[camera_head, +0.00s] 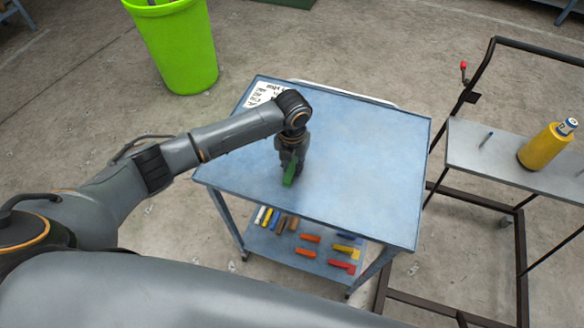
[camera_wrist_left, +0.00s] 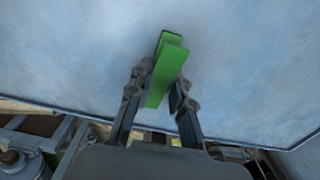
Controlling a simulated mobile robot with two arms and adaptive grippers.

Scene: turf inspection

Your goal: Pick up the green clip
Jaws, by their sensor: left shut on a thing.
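The green clip (camera_head: 289,174) is at my left gripper (camera_head: 290,160), over the blue table top (camera_head: 365,150) of the cart. In the left wrist view the green clip (camera_wrist_left: 163,75) sits between the two fingers of my left gripper (camera_wrist_left: 163,92), which is shut on it. The clip sticks out past the fingertips. I cannot tell whether the clip touches the table top or is just above it. My right gripper is not in view.
A paper sheet (camera_head: 262,95) lies at the table's back left. Several coloured clips lie on the lower shelf (camera_head: 285,262). A green bin (camera_head: 178,50) stands behind left. A metal bench (camera_head: 500,155) with a yellow bottle (camera_head: 545,148) is at right. The table's right half is clear.

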